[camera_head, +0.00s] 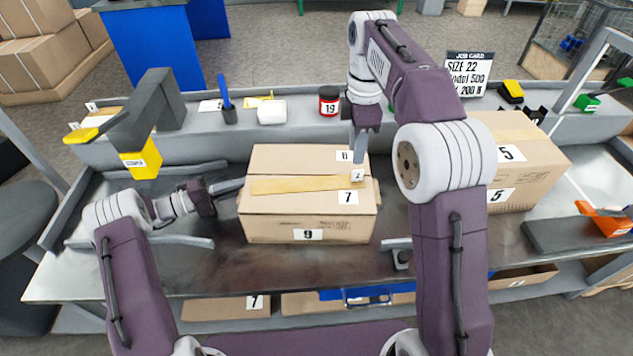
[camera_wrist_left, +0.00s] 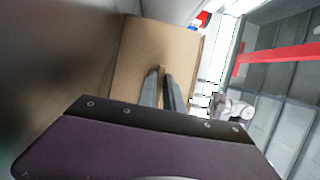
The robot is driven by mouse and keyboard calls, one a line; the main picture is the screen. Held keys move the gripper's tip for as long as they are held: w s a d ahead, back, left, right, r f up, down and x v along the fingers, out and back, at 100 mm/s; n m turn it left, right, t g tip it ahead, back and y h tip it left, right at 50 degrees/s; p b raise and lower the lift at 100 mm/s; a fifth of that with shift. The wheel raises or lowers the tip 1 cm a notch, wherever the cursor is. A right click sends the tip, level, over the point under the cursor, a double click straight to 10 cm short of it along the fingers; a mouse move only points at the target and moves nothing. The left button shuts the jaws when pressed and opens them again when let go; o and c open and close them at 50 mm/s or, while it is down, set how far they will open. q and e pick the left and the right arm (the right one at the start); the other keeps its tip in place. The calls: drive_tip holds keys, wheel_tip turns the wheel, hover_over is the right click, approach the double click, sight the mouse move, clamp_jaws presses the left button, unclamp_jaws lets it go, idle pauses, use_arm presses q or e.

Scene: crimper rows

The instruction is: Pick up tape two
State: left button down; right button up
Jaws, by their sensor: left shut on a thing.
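A closed cardboard box (camera_head: 270,228) with labels 7, 8 and 9 sits in the middle of the bench. A tan tape strip (camera_head: 300,184) runs across its top. A small tan piece with a number tag (camera_head: 357,175), too small to read surely, is at the strip's right end. My right gripper (camera_head: 359,158) points down just above this piece; its jaw gap cannot be made out. My left gripper (camera_head: 241,185) is at the box's left side, its fingers closed on the box's cardboard edge. In the left wrist view, the fingers (camera_wrist_left: 163,75) meet at brown cardboard (camera_wrist_left: 140,50).
A second box (camera_head: 530,175) labelled 5 stands to the right, behind my right arm. The rear shelf holds a red-and-black jar (camera_head: 329,101) labelled 19, a white block (camera_head: 271,111) and a blue-handled tool (camera_head: 225,97).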

sight(355, 179)
drive_tip(key=f, duration=0.8)
drive_tip(key=shift+s+a, duration=0.1)
drive_tip(key=shift+a, duration=0.1)
drive_tip(key=shift+r, duration=0.1)
clamp_jaws()
